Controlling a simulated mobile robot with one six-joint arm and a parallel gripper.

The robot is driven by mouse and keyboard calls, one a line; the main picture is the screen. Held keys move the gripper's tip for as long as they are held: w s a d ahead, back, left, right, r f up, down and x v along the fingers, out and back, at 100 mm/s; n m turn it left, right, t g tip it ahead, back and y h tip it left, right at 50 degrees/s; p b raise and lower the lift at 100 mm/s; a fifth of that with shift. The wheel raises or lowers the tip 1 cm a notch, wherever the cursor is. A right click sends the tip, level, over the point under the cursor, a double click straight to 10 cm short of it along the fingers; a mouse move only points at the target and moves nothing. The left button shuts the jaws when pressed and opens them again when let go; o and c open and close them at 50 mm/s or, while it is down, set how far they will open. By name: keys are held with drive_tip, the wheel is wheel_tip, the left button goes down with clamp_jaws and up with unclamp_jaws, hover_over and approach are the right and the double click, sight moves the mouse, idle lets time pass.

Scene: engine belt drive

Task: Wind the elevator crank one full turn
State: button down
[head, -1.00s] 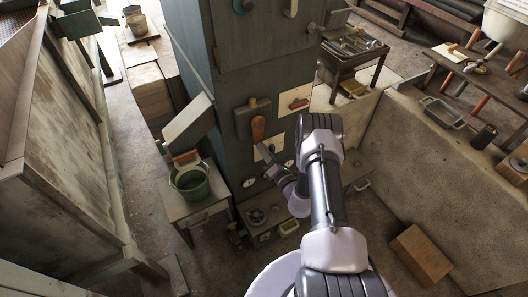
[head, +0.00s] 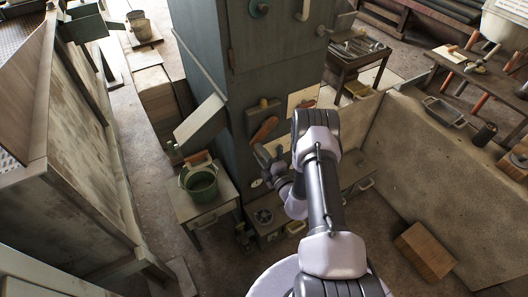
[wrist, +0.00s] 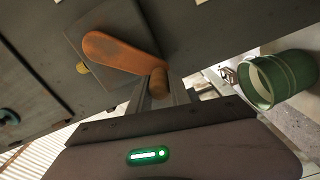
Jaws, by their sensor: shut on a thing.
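The elevator crank (head: 265,129) is an orange-brown arm on the front of the tall grey-green cabinet. In the head view it slants down to the left. The wrist view shows the crank arm (wrist: 118,51) close up, with a rounded brown handle (wrist: 159,83) at its free end. My gripper (head: 260,150) is at that lower end in the head view. In the wrist view my gripper (wrist: 164,92) is shut on the handle, whose base lies between the fingers. The fingertips are partly hidden by the handle.
A green bucket (head: 200,184) stands on a small table (head: 196,212) left of the cabinet (head: 270,82). A slanted grey panel (head: 200,122) juts from the cabinet's left side. A low bench (head: 268,212) with a dial is below my gripper.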

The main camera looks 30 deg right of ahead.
wheel_tip(320, 180, up, 7)
drive_tip(key=a+m+p, duration=0.2)
drive_tip(key=m+p, duration=0.2)
drive_tip(key=m, duration=0.5)
drive_tip(key=shift+f+p, duration=0.15)
drive_tip(key=shift+p, duration=0.2)
drive_tip(key=c, duration=1.2)
unclamp_jaws()
drive_tip(key=shift+d, duration=0.1)
